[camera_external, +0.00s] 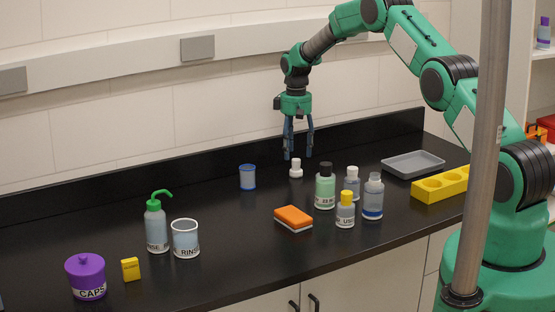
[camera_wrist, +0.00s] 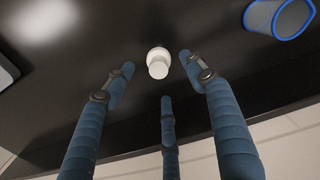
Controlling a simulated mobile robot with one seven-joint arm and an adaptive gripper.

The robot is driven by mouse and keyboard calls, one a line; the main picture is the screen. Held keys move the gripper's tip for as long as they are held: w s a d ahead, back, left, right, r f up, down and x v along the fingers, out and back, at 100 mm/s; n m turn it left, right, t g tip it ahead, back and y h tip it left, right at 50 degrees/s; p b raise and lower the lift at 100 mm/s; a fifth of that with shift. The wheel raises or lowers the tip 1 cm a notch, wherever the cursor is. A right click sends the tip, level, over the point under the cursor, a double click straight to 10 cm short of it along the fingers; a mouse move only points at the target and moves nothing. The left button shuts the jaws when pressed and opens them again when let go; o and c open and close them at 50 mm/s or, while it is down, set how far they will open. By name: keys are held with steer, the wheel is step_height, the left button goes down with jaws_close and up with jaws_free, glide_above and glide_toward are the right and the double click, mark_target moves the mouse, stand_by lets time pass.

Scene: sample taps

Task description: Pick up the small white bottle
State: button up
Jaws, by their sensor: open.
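The small white bottle (camera_external: 296,170) stands upright on the black counter, near the back edge. In the wrist view the white bottle (camera_wrist: 158,64) is seen from above, just past the fingertips and roughly between the two side fingers. My gripper (camera_external: 298,150) has blue fingers and points straight down above the bottle, its tips close to the height of the bottle's cap. In the wrist view my gripper (camera_wrist: 154,78) is open and empty, with three fingers spread apart. No finger visibly touches the bottle.
A blue-rimmed cup (camera_external: 247,177) stands left of the bottle. A green bottle (camera_external: 325,187), other bottles and an orange sponge (camera_external: 294,218) are in front. A grey tray (camera_external: 413,165) and yellow rack (camera_external: 440,185) are right. The counter immediately around the white bottle is clear.

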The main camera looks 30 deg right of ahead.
mark_target(296, 159)
steer(key=shift+f, duration=0.45)
steer(key=shift+d+f, duration=0.1)
steer(key=shift+f, duration=2.45)
steer(key=c, duration=1.2)
